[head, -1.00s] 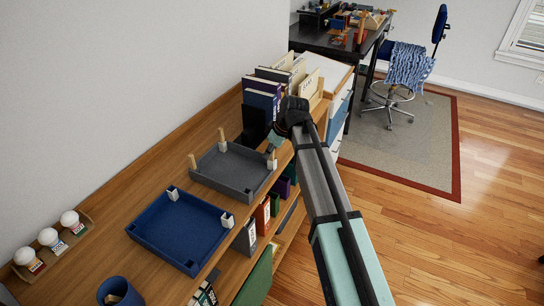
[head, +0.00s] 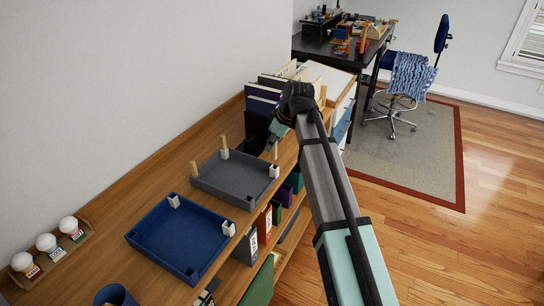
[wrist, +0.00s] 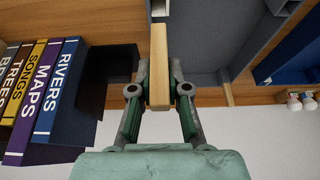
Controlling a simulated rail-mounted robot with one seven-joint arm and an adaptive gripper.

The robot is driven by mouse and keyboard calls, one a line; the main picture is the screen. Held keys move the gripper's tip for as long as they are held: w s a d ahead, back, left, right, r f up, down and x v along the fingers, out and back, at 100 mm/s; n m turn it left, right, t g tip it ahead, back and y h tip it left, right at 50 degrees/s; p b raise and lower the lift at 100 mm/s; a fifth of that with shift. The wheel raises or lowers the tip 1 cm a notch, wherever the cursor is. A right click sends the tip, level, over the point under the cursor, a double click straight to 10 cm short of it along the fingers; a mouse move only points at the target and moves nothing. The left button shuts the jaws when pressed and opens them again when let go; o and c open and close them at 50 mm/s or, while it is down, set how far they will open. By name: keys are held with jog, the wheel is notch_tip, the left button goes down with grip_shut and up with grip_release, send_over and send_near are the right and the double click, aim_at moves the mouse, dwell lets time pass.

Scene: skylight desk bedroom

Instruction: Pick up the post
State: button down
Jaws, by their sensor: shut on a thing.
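My gripper (wrist: 159,88) is shut on a slim wooden post (wrist: 159,66), one finger on each side of it. In the head view the post (head: 275,149) shows just above a white socket (head: 274,171) at the right corner of the grey tray (head: 235,186). In the wrist view a small gap seems to part the post's far end from the white piece. My gripper's fingers (head: 271,141) are partly hidden by my wrist in the head view. Two other wooden posts, left (head: 194,169) and back (head: 222,141), stand at the tray's corners.
A blue tray (head: 180,238) with white sockets lies in front of the grey one on the wooden shelf. Books (wrist: 55,95) in a dark holder stand close beside my gripper. White-topped jars (head: 46,243) and a blue cup (head: 116,297) are at lower left.

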notch_tip(320, 180, up, 13)
jog(key=b, duration=0.2)
jog(key=shift+r, duration=0.15)
jog(key=shift+a, duration=0.1)
